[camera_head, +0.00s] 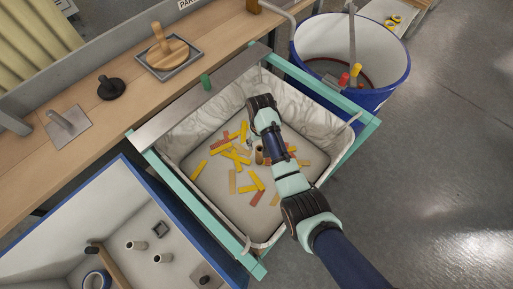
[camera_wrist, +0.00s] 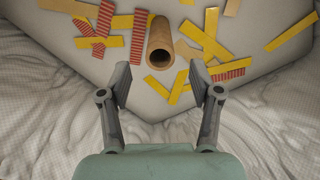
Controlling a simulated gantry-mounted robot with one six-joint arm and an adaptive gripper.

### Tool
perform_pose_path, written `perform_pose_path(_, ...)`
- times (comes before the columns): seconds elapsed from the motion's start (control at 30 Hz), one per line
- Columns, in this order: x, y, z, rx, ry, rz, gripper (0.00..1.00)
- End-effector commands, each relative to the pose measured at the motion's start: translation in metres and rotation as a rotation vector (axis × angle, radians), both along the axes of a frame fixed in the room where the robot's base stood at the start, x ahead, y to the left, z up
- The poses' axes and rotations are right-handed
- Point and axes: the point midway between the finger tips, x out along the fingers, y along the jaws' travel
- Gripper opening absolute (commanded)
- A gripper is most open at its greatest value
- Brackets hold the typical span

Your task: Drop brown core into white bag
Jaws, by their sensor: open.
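The white bag (camera_head: 326,106) lines a teal frame in the middle of the head view, open at the top. In the wrist view its pale floor and crumpled wall (camera_wrist: 45,115) fill the picture. The brown core (camera_wrist: 160,42), a short cardboard tube, lies inside the bag among the strips, its open end facing the camera. It also shows small beside my arm in the head view (camera_head: 259,156). My gripper (camera_wrist: 160,78) is over the bag, its two fingers spread wide and empty. The core shows beyond and between the fingertips; I see no contact.
Several yellow, tan and red strips (camera_head: 222,147) lie on the bag's floor. A blue-rimmed bin (camera_head: 392,92) stands at the upper right. A wooden bench (camera_head: 95,75) runs along the left. A blue-edged tray (camera_head: 190,226) with small tubes is at the lower left.

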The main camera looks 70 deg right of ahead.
Motion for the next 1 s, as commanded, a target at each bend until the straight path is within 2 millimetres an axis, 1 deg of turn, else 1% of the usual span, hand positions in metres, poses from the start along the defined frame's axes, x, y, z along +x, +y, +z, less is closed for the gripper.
perform_pose_path(0.07, 0.001, -0.001, 0.010, -0.003, -0.002, 0.000, 0.64)
perform_pose_path(0.3, 0.001, -0.001, 0.056, -0.003, -0.002, 0.000, 0.64)
perform_pose_path(0.4, 0.001, -0.001, 0.068, -0.002, -0.002, 0.000, 0.64)
perform_pose_path(0.53, 0.000, 0.000, 0.073, -0.001, -0.001, 0.000, 0.64)
perform_pose_path(1.0, 0.000, 0.000, 0.073, -0.001, -0.001, 0.000, 0.64)
